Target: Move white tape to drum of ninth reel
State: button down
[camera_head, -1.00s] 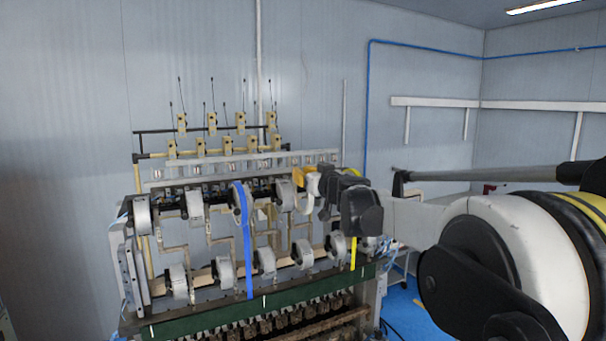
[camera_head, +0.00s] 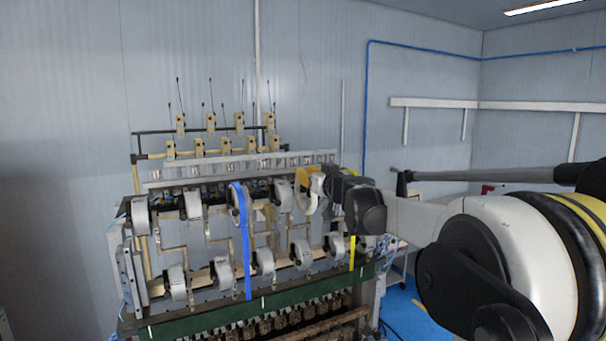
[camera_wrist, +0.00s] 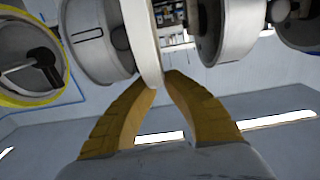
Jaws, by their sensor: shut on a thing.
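My gripper (camera_wrist: 166,76) has its two yellow fingers closed on the edge of the white tape (camera_wrist: 140,35), a thin white ring in the wrist view. The ring stands between two grey-white reels, one on the left (camera_wrist: 92,40) and one on the right (camera_wrist: 222,30). In the head view my gripper (camera_head: 304,178) is at the right end of the upper reel row, and the white tape (camera_head: 317,184) shows partly beside the fingers. The wrist hides the reel behind it. Whether the tape touches a drum I cannot tell.
The winder carries an upper and a lower row of reels. A blue tape (camera_head: 246,250) hangs from an upper reel, left of my gripper. A yellow tape (camera_head: 352,252) hangs at the right end. Thin rods and tensioners (camera_head: 210,122) rise behind the reels.

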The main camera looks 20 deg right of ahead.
jog(key=shift+d, duration=0.65)
jog(key=shift+d, duration=0.25)
jog(key=shift+d, duration=0.8)
jog(key=c, duration=1.7)
grip_release()
jog(key=shift+s, duration=0.1)
